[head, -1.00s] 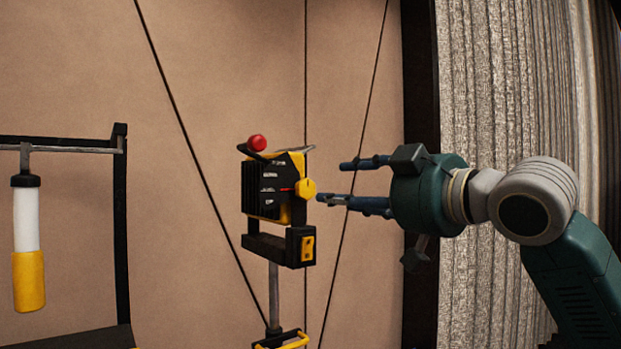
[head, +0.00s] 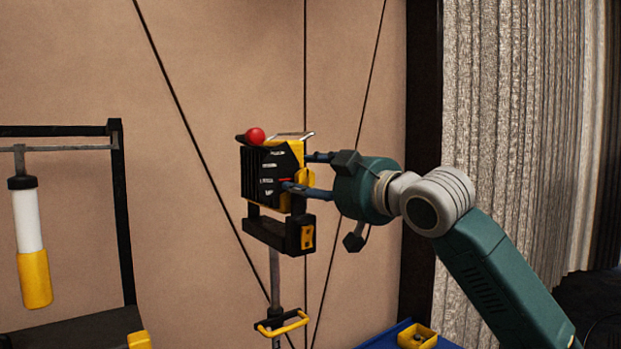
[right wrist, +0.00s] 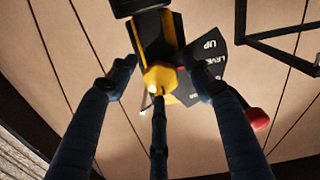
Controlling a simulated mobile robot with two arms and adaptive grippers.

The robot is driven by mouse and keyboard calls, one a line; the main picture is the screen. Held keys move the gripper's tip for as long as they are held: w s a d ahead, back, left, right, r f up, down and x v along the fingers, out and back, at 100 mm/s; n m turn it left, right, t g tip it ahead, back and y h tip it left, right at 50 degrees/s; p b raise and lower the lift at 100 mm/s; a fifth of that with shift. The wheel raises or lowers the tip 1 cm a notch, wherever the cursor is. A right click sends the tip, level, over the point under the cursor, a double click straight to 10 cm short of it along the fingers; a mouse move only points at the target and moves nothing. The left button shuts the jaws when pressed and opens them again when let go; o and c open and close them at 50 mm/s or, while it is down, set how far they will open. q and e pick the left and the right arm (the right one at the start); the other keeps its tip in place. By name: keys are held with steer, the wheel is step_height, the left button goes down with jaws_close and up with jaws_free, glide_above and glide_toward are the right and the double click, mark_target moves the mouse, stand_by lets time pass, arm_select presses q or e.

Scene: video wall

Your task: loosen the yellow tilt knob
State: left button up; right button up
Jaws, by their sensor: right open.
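The yellow tilt knob (head: 304,178) is on the right side of a black and yellow head unit (head: 265,178) on a grey pole. My right gripper (head: 302,172) has its fingers spread at the knob; one finger partly hides it in the head view. In the right wrist view the knob (right wrist: 160,78) lies between the open fingers (right wrist: 158,75), with a gap on the left and right sides. The third finger's tip is just below the knob, and I cannot tell whether it touches. My left gripper is not in view.
A red ball (head: 255,135) tops a lever on the unit. A yellow-handled clamp (head: 283,323) sits lower on the pole. Dark cables run behind. A white and yellow cylinder (head: 30,240) hangs from a black frame (head: 123,215) at left. A yellow box (head: 415,336) is at the bottom.

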steer(key=c, duration=1.2)
steer(key=shift+o, duration=0.2)
